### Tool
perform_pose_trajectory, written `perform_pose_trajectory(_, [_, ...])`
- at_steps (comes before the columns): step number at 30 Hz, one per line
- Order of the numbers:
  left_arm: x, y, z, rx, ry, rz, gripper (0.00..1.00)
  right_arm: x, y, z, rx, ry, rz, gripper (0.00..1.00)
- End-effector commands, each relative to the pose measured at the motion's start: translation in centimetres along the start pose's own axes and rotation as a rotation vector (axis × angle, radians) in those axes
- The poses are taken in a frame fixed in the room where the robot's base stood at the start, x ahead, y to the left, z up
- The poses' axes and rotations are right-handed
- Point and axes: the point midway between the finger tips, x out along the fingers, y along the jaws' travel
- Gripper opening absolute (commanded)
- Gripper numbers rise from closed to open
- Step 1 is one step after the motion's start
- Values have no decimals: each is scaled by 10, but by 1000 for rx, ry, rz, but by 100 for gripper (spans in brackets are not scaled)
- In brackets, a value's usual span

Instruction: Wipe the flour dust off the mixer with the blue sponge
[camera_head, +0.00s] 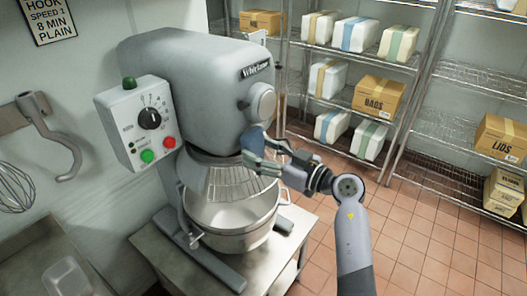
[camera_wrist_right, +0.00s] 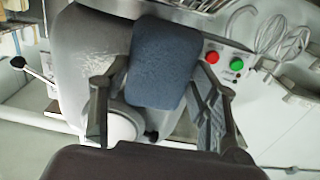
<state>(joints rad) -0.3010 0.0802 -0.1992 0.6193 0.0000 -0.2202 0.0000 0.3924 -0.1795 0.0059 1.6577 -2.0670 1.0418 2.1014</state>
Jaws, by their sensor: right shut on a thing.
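The grey mixer (camera_head: 195,85) stands on a steel table, its bowl (camera_head: 232,215) and wire guard below the head. My right gripper (camera_head: 262,152) is at the front of the mixer head, just below the round hub cap. In the right wrist view my right gripper (camera_wrist_right: 155,92) is shut on the blue sponge (camera_wrist_right: 157,62), with a finger on each side. The mixer also shows there, with a whitish flour patch (camera_wrist_right: 95,62) on its grey surface, left of the sponge. Whether the sponge touches the mixer I cannot tell. My left gripper is not in view.
A control box (camera_head: 138,125) with a dial and red and green buttons sits on the mixer's side. A dough hook (camera_head: 55,140) and whisk hang on the left wall. Wire shelves (camera_head: 455,125) with bags and boxes stand behind. The tiled floor at right is clear.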

Motion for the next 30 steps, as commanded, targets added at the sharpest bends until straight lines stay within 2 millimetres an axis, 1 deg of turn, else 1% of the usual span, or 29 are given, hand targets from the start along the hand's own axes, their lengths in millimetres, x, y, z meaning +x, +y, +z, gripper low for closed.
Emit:
perform_pose_trajectory(16, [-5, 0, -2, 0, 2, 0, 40, 6, 1, -1, 0, 1, 0, 11])
perform_pose_trajectory(25, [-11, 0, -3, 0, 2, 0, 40, 6, 18, 0, 0, -2, 0, 11])
perform_pose_trajectory(30, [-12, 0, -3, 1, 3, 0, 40, 6, 23, 0, 0, 0, 0, 11])
